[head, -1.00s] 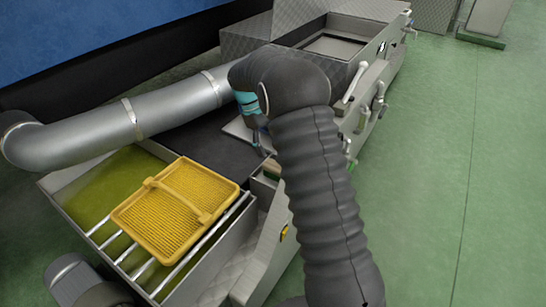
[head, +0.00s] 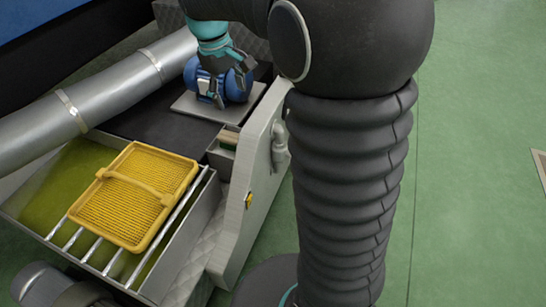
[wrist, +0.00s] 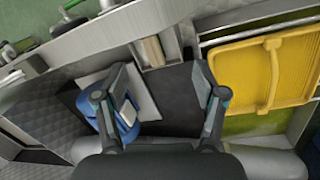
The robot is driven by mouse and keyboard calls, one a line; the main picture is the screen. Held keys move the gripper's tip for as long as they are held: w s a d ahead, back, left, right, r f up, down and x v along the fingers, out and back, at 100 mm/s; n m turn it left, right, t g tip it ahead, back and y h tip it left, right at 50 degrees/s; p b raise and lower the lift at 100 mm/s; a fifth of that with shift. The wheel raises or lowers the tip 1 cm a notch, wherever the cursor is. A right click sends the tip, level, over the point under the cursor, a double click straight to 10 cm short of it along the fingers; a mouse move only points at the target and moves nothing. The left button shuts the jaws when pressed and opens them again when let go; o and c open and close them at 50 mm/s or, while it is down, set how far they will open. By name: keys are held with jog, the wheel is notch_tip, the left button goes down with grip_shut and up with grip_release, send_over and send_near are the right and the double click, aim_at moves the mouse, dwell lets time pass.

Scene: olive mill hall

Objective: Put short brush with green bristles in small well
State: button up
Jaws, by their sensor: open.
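A short brush (head: 229,136) with a pale wooden body and a green part below shows in the small well (head: 212,157), a narrow compartment at the edge of the machine beside the yellow basket. The wooden part also shows in the wrist view (wrist: 153,51); its lower part is hidden by the well's walls. My gripper (head: 229,88) is open and empty, over the machine's dark top and away from the brush, close to a blue motor-like object (head: 236,88). In the wrist view my two fingers (wrist: 164,84) are spread apart, with the left one overlapping the blue object.
The blue object stands on a grey plate (head: 197,108). A yellow mesh basket (head: 130,200) rests on metal bars over a trough of greenish liquid (head: 52,190). A thick silver pipe (head: 100,90) crosses at the left.

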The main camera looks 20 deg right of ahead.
jog(key=s+m+t+y, duration=0.1)
jog(key=s+m+t, duration=0.4)
jog(key=s, duration=1.8)
jog(key=shift+s+d+r+m+y, duration=0.15)
jog(key=shift+s+d+m+y, duration=0.15)
jog(key=shift+s+d, duration=0.15)
